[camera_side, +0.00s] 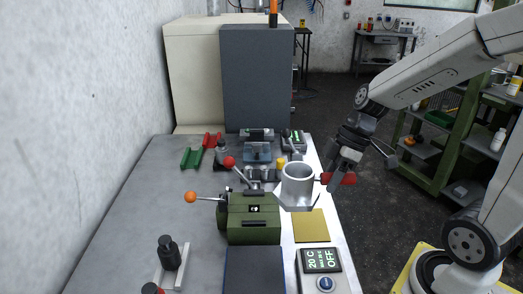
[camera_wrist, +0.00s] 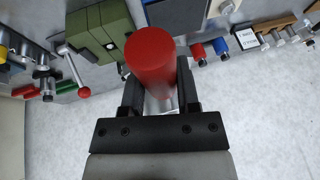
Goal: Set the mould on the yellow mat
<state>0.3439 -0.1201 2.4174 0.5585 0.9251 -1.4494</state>
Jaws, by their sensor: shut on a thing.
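The mould (camera_side: 298,188) is a grey metal cup with a wide flat base and a red handle on its right side. It looks upright, over the right edge of the bench, just behind the yellow mat (camera_side: 310,226). I cannot tell whether its base touches anything. My gripper (camera_side: 340,172) is shut on the red handle. In the wrist view, the red handle (camera_wrist: 152,60) stands between my fingers (camera_wrist: 158,98) and hides most of the mould. The yellow mat looks bare in the side view and is not seen in the wrist view.
A green machine (camera_side: 252,220) with red and orange knobbed levers stands left of the mould. A display box reading OFF (camera_side: 320,262) and a dark plate (camera_side: 254,270) lie in front. Several small fixtures stand behind. The bench's left side is mostly clear.

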